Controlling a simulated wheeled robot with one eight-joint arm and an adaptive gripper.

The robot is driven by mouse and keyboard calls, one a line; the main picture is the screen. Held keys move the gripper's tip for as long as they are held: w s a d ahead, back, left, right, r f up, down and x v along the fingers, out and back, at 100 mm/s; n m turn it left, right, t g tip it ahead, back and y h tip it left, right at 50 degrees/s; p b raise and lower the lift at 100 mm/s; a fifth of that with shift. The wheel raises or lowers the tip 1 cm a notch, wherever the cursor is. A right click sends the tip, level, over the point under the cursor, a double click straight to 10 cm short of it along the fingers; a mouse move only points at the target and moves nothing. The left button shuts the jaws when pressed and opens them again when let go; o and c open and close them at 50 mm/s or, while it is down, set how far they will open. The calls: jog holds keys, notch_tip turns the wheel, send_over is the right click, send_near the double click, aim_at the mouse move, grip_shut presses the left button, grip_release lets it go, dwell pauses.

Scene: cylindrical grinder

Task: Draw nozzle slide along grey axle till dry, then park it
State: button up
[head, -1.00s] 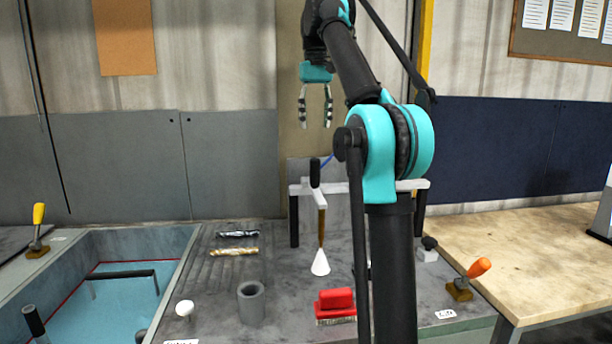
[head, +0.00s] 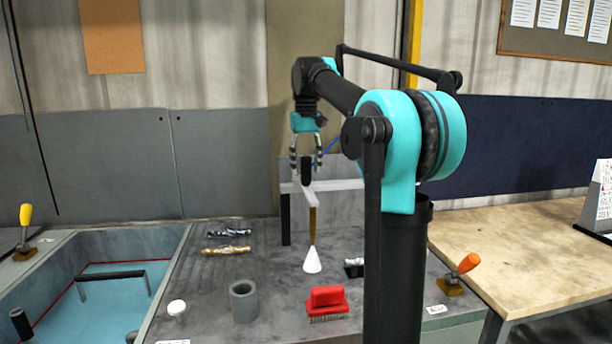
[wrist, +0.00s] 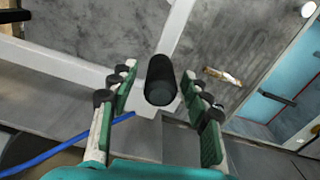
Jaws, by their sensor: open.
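The nozzle slide has an upright black handle (head: 306,172) on a white carriage (head: 311,195). A brown-gold tube (head: 312,225) hangs from it, ending in a white cone nozzle (head: 312,261) just above the machine bed. My gripper (head: 306,165) is open, its fingers on either side of the handle. In the wrist view the handle (wrist: 160,85) stands between the spread fingers, with visible gaps. I cannot clearly identify a grey axle; my arm hides part of the bed and rail (head: 345,184).
A red brush (head: 327,298), a grey hollow cylinder (head: 243,302), a white knob (head: 177,308) and two small silver and gold pieces (head: 230,232) (head: 226,250) lie on the bed. A blue basin (head: 115,310) is left; orange (head: 468,263) and yellow (head: 26,214) levers stand at the sides.

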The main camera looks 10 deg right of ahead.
aim_at(306, 174)
jog(key=shift+f, duration=1.55)
grip_shut()
